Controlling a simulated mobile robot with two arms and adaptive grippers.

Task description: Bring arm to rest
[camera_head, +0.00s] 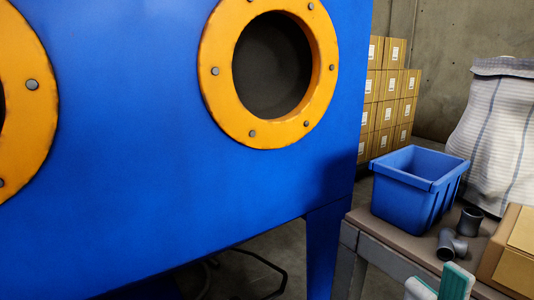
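My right gripper (438,286) shows at the bottom edge, right of centre. Only its teal and pale fingertips are in view, close together in the picture; I cannot tell how far apart they are. Nothing shows held between them. They are in front of the table (387,258), near grey pipe fittings (452,246). The rest of the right arm is below the picture. My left gripper is not in view. The big blue blaster cabinet (130,160) fills the left and middle, with a round orange-rimmed port (215,98) and part of another orange ring (30,120) at the left edge.
A blue bin (401,199) stands on the table behind the fittings. A cardboard box (512,262) is at the table's right. A large striped sack (497,135) and stacked cartons (388,100) stand behind. A dark cable or tube (262,262) shows beneath the cabinet.

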